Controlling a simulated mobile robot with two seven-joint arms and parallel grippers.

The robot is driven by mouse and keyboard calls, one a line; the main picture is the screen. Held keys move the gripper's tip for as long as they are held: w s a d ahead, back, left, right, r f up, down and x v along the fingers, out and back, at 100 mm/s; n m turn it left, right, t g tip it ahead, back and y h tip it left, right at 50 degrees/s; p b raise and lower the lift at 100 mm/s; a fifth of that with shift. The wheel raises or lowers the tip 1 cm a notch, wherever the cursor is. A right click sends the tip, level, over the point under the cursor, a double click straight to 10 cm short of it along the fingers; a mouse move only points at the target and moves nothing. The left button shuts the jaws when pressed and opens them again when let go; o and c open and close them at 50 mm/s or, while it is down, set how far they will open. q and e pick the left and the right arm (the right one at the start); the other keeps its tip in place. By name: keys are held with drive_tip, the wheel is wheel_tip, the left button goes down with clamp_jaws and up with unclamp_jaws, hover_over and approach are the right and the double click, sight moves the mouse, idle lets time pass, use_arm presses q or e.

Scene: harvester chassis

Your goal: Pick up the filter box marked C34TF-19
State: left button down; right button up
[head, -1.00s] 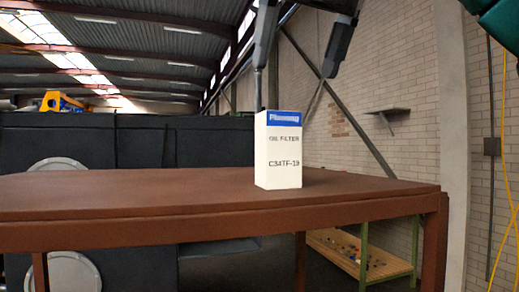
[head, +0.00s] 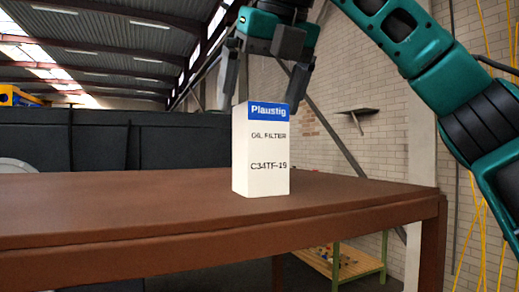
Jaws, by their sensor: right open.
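The filter box (head: 261,152) is white with a blue band at its top reading "Plaustig". Below it reads "OIL FILTER" and "C34TF-19". It stands upright on the brown table (head: 120,210), right of the picture's middle. My right gripper (head: 262,92) is open and points down at the box top. One finger shows at the left of the box's top and the other at its right. My left gripper is not in view.
The table is otherwise bare around the box. A low wooden shelf with green legs (head: 345,264) stands below and behind the table at the right. Dark panels (head: 110,140) stand behind the table. A brick wall with a small bracket shelf (head: 346,113) is at the right.

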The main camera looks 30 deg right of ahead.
sight(257, 125)
drive_tip(key=shift+d+x, duration=0.2)
drive_tip(key=shift+x, duration=1.15)
drive_tip(key=shift+d+x, duration=0.15)
drive_tip(key=shift+x, duration=1.2)
drive_tip(key=c, duration=1.4)
drive_tip(key=shift+r, duration=0.15)
